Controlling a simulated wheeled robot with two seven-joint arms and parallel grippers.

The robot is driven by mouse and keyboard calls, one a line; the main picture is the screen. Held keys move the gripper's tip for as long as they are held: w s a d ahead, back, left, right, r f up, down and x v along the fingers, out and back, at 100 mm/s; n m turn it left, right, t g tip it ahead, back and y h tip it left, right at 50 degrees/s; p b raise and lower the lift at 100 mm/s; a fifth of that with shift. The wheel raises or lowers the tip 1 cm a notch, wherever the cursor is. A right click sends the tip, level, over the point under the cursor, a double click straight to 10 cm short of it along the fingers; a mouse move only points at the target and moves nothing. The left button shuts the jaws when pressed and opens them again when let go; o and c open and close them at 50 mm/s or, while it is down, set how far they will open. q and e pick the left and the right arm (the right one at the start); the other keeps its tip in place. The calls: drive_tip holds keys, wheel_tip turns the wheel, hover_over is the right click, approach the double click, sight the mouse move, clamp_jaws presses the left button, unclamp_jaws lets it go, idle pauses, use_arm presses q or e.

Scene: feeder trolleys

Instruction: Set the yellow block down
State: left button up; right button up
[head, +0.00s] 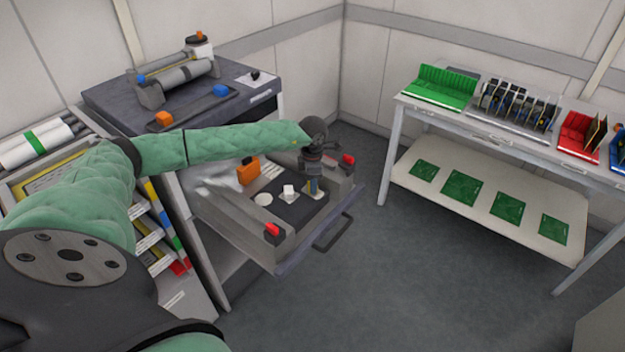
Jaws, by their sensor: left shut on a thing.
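My left gripper (313,179) reaches in from the left and points down over the pulled-out drawer (300,249). It is shut on a small block, which I take for the yellow block (314,190); the fingers hide most of it. The block is low over the right end of a dark mat (290,211), right of a small white block (288,190). I cannot tell whether it touches the mat. My right gripper is not in view.
An orange block (248,171) and a white disc (263,199) lie left of the gripper. Grey side rails with red ends (272,229) flank the mat. A dark-topped trolley (110,99) stands behind. A white table (400,104) stands right, with clear floor between.

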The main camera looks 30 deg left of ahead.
use_arm(q)
drive_tip(key=shift+f, duration=0.25)
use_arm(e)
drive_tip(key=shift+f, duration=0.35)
use_arm(q)
drive_tip(key=shift+f, duration=0.1)
drive_tip(key=o, duration=1)
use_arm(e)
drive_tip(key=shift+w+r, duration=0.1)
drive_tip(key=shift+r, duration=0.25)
